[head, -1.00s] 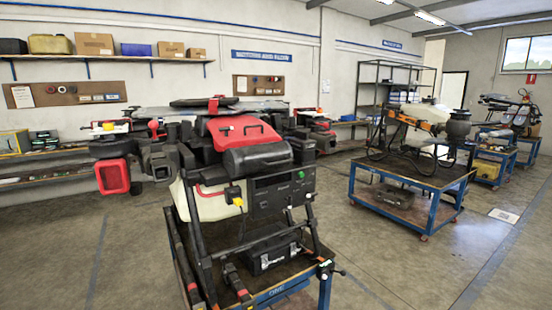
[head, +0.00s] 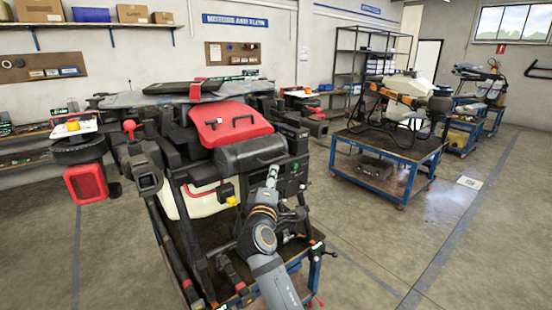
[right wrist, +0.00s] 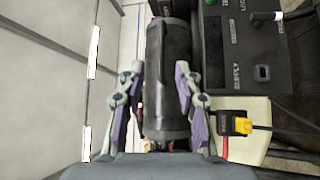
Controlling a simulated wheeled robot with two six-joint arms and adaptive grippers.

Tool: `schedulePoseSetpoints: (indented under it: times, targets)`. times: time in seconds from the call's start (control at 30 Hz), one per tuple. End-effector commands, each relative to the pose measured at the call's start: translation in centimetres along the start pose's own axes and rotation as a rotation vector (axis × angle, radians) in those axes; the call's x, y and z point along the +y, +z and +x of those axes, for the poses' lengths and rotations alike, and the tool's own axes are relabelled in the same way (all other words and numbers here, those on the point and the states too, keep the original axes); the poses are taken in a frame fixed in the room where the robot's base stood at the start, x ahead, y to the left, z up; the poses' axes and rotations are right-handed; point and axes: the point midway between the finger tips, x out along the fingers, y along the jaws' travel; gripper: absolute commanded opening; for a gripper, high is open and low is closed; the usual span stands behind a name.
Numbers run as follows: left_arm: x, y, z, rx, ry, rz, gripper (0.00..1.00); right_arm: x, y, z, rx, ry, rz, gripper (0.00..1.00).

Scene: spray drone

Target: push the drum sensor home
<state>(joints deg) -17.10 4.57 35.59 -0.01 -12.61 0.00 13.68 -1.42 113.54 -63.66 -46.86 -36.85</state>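The drum sensor appears to be the black cylinder (head: 250,153) across the front of the spray drone, below its red cover (head: 230,123). In the right wrist view the dark cylinder (right wrist: 167,75) runs lengthwise between my fingers. My right gripper (head: 272,176) is in front of the drone, just below the cylinder's right part. In the wrist view the right gripper (right wrist: 160,95) is open, one finger on each side of the cylinder. I cannot tell whether either finger touches it. How fully the drum is seated is not clear. My left gripper is not in view.
A black control panel (right wrist: 250,50) with switches is close beside the cylinder. A yellow plug (right wrist: 240,125) with cables is on the pale tank (right wrist: 258,150). The drone stands on a blue-framed cart. Another cart (head: 385,175) stands to the right, with open floor between.

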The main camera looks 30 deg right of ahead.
Motion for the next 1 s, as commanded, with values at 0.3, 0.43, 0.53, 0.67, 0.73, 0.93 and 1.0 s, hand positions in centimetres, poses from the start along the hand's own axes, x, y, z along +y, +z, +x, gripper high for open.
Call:
schedulePoseSetpoints:
  times: [0.3,0.43,0.53,0.67,0.73,0.93,1.0]
  targets:
    - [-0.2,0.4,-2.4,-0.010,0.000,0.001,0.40,0.5,-0.1,5.1,0.002,0.002,-0.004,0.34]
    - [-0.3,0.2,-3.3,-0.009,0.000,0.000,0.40,0.3,-0.1,7.7,0.001,-0.001,-0.002,0.34]
    - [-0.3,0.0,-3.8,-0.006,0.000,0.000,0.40,0.1,-0.2,9.2,0.003,-0.001,-0.001,0.34]
    - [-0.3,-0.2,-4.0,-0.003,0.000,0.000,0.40,-0.1,-0.1,10.2,0.002,-0.002,0.000,0.34]
    - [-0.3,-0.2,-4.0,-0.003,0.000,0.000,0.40,-0.1,-0.1,10.4,0.003,-0.002,0.001,0.34]
    - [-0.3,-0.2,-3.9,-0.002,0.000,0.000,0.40,-0.2,-0.1,10.5,0.004,-0.002,0.002,0.34]
    - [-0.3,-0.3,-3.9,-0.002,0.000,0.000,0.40,-0.2,-0.1,10.4,0.004,-0.002,0.002,0.27]
